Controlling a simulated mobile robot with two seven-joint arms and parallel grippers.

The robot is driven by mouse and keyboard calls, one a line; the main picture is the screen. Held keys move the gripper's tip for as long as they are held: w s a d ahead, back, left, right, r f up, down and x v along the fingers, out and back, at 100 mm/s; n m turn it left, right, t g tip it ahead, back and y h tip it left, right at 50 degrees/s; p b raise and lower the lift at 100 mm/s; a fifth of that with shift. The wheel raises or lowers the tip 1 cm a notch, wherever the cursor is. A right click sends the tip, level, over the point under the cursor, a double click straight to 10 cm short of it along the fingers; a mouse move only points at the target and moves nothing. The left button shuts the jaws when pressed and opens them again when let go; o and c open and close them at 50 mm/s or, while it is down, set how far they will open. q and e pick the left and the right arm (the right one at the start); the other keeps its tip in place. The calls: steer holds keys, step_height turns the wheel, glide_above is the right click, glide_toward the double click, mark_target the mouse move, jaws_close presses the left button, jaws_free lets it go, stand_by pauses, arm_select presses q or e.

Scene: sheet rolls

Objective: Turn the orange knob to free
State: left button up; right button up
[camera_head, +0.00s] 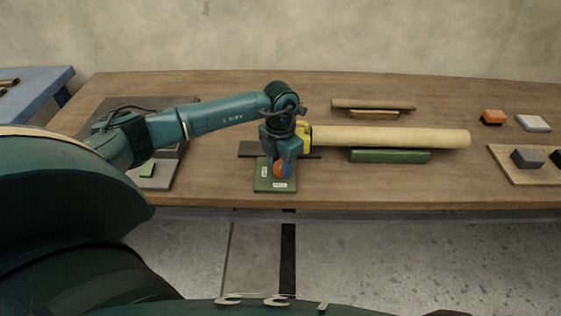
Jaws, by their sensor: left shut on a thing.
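The orange knob (281,170) sits on a green plate (262,184) near the front edge of the table. The plate carries small white labels, one at its left and one at its front; their writing is too small to read. My left gripper (282,160) points down over the knob and is shut on it. The fingers hide part of the knob, and its pointing direction cannot be told. My right gripper is not in view.
A long cream roll (390,136) lies right of the gripper, with a yellow piece (304,134) at its left end. A green block (390,156) lies in front of it. A board (520,172) with dark blocks is at the right. Bare table lies between.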

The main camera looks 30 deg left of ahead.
mark_target(281, 164)
arm_select(q)
steer(key=shift+n, duration=0.5)
steer(key=o, duration=1)
steer(key=shift+r, duration=0.1)
step_height(281, 164, up, 13)
steer(key=shift+r, duration=0.1)
stand_by(0.3)
